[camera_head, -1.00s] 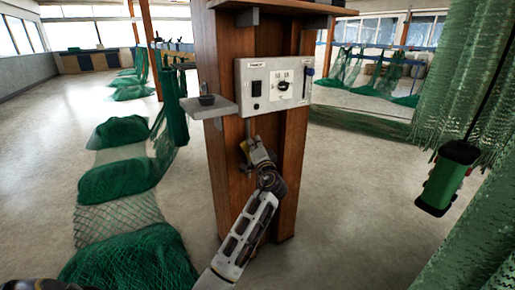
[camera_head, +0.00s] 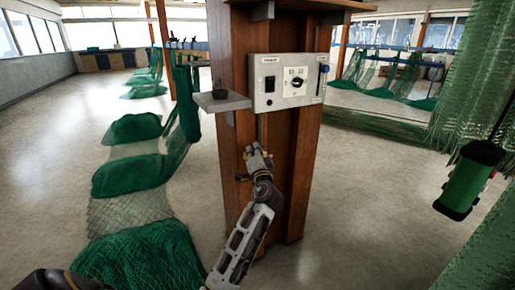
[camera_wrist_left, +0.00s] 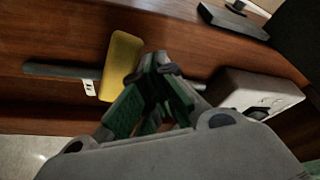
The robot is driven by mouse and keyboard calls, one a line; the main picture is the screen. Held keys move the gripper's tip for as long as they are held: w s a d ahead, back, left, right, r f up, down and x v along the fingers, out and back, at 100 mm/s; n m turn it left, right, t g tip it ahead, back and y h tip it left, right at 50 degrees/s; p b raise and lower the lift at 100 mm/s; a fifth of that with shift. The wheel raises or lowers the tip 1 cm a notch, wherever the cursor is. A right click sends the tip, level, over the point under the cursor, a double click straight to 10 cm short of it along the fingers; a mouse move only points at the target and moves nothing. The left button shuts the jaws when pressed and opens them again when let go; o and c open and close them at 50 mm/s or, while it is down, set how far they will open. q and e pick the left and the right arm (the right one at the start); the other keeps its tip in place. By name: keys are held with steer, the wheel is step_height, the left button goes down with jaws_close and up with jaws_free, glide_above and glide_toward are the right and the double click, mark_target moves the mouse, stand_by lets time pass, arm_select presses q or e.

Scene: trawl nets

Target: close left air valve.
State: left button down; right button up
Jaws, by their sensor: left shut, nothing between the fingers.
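The left air valve shows in the left wrist view as a yellow handle (camera_wrist_left: 122,65) on a thin grey pipe (camera_wrist_left: 58,70) along the wooden post. The handle lies across the pipe, and a small white tag (camera_wrist_left: 91,87) sits beside it. My left gripper (camera_wrist_left: 160,100) is shut and empty, its green-padded fingers close beside the handle; I cannot tell whether they touch it. In the head view my left gripper (camera_head: 257,150) is at the post below the control box, covering most of the valve. My right gripper is not in view.
The wooden post (camera_head: 297,170) carries a control box (camera_head: 262,101) and a small grey shelf (camera_head: 222,101) above my gripper. Green nets (camera_head: 140,255) lie on the floor at left. A green hand control (camera_head: 468,180) hangs at right beside netting. Open floor lies either side of the post.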

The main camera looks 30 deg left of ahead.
arm_select(q)
steer(key=shift+s+a+f+b, duration=0.25)
steer(key=shift+s+f+b, duration=0.2)
steer(key=shift+f, duration=0.4)
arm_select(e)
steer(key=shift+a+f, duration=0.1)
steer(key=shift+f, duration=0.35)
arm_select(q)
steer(key=shift+s+f, duration=0.1)
steer(key=shift+f, duration=0.05)
steer(key=shift+a+r, duration=0.1)
steer(key=shift+r, duration=0.1)
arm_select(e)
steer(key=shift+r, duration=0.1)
